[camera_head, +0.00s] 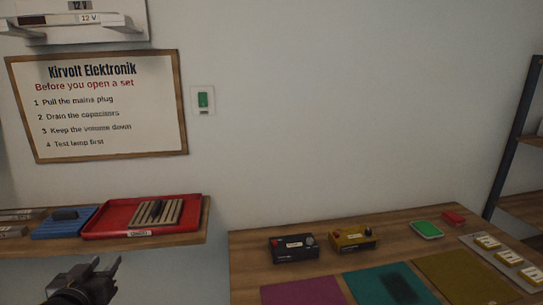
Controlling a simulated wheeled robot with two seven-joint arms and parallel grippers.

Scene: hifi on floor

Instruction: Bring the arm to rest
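My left gripper (100,265) is at the bottom left, in front of and below the edge of the left wooden shelf. Its two dark fingers stand apart with nothing seen between them, so it looks open and empty. My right gripper is not in view.
The left shelf (190,238) bears a red tray (100,222) with a slatted block (158,213), and a blue mat (52,228). The right bench (245,255) bears a black box (293,249), a yellow box (353,238), a green item (427,229) and coloured mats. A dark upright (512,140) stands at right.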

